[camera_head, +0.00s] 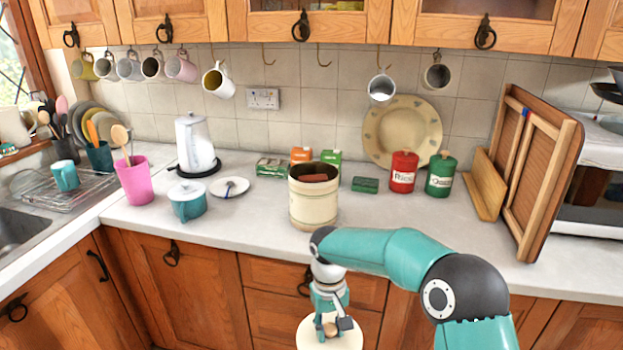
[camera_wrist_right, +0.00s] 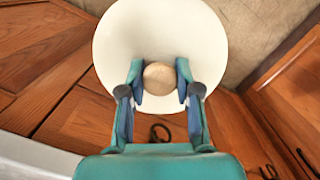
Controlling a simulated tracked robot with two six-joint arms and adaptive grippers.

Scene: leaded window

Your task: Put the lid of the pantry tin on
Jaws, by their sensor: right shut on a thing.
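The pantry tin (camera_head: 314,205) is a cream canister with thin bands, standing upright and open-topped on the counter. Something reddish-brown shows inside its mouth. The lid (camera_head: 312,338) is a round cream disc, held in front of the lower cabinets, below and in front of the counter edge. My right gripper (camera_head: 330,328) is shut on the lid's knob. In the right wrist view the gripper (camera_wrist_right: 160,85) has a finger on each side of the round wooden knob (camera_wrist_right: 160,78), with the lid's disc (camera_wrist_right: 205,35) spread beyond it. My left gripper is not in view.
A teal pot (camera_head: 187,203) and a small white plate (camera_head: 230,187) stand left of the tin. Small boxes (camera_head: 301,155) are behind it. A green block (camera_head: 365,184), a red canister (camera_head: 403,172) and a green canister (camera_head: 440,175) stand to its right. Counter in front of the canisters is clear.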

